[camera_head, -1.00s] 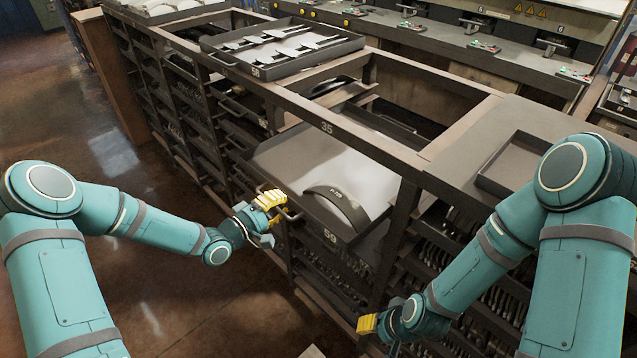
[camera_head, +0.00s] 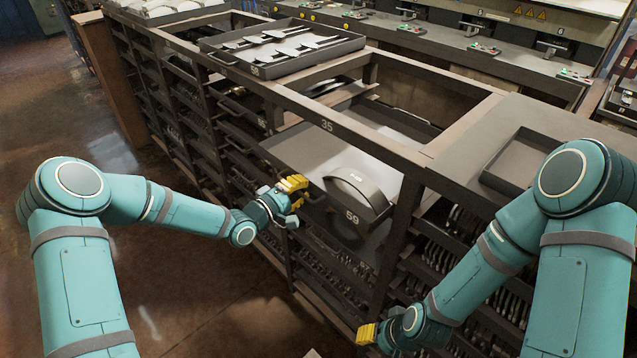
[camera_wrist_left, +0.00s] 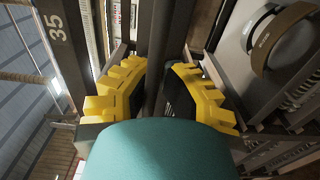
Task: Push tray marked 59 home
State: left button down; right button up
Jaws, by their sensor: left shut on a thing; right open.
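The tray marked 59 (camera_head: 352,217) is a dark shallow tray in the rack, its front jutting out below the rail marked 35 (camera_head: 327,126). A curved dark brake shoe (camera_head: 358,183) lies in it near the front; it also shows at upper right in the left wrist view (camera_wrist_left: 268,38). My left gripper (camera_head: 293,186) is at the left part of the tray's front, shut on its handle. In the left wrist view the yellow fingers (camera_wrist_left: 160,68) stand either side of a dark bar. My right gripper (camera_head: 366,333) is open and empty, low in front of the rack, apart from the tray.
A tray of metal parts (camera_head: 285,50) sits on top of the rack. An empty shallow tray (camera_head: 520,160) lies on the right-hand top. Lower shelves (camera_head: 330,262) hold rows of parts. The floor (camera_head: 190,290) left of the rack is clear.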

aim_at(323, 177)
pick_arm(q)
jog(key=shift+b+x, duration=1.45)
jog(key=shift+x, duration=2.3)
jog(key=shift+d, duration=0.1)
jog(key=shift+b+x, duration=0.65)
jog(key=shift+x, duration=0.25)
jog(key=p+v, duration=0.1)
jog(key=v, duration=0.6)
jog(key=shift+a+f, duration=0.15)
jog(key=shift+a, duration=0.05)
jog(key=shift+s+a+f, duration=0.1)
jog(key=shift+s+a, duration=0.15)
jog(key=shift+s, duration=0.15)
